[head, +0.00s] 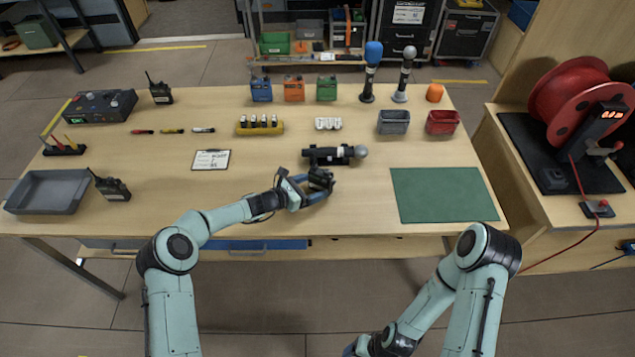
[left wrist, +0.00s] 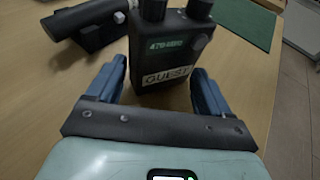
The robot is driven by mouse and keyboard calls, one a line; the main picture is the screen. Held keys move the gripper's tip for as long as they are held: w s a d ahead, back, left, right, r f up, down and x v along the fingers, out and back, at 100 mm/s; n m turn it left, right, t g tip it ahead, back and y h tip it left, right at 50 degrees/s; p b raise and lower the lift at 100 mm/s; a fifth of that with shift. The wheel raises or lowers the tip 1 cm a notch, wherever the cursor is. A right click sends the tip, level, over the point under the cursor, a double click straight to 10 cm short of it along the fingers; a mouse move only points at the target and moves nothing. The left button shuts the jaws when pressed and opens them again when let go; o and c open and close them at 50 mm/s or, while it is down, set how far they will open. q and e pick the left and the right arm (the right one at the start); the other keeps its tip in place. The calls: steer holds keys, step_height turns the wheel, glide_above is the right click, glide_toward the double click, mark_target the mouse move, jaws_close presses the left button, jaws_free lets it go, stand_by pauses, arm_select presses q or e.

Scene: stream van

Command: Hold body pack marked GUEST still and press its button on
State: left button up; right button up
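The body pack marked GUEST (left wrist: 165,60) is a dark upright box with a white GUEST label, a small green-lit display and two knobs on top. In the head view the pack (head: 321,178) stands near the table's front middle, partly hidden by my gripper. My left gripper (head: 312,188) is open, its blue fingers on either side of the pack's lower part; in the left wrist view a small gap shows at the left finger. My right gripper (head: 362,347) is low at the bottom edge, mostly hidden.
A black stand with a microphone (head: 335,154) lies just behind the pack. A green mat (head: 445,194) is to the right, a clipboard (head: 211,160) to the left. Small bins (head: 393,122) and a battery tray (head: 259,127) stand farther back. The table beside the pack is clear.

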arm_select(q)
steer(key=shift+w+d+f, duration=0.1)
steer(key=shift+d, duration=0.05)
arm_select(e)
steer(key=shift+w, duration=0.1)
arm_select(q)
steer(key=c, duration=1.4)
steer(key=shift+o, duration=0.2)
arm_select(e)
jaws_close()
stand_by(0.4)
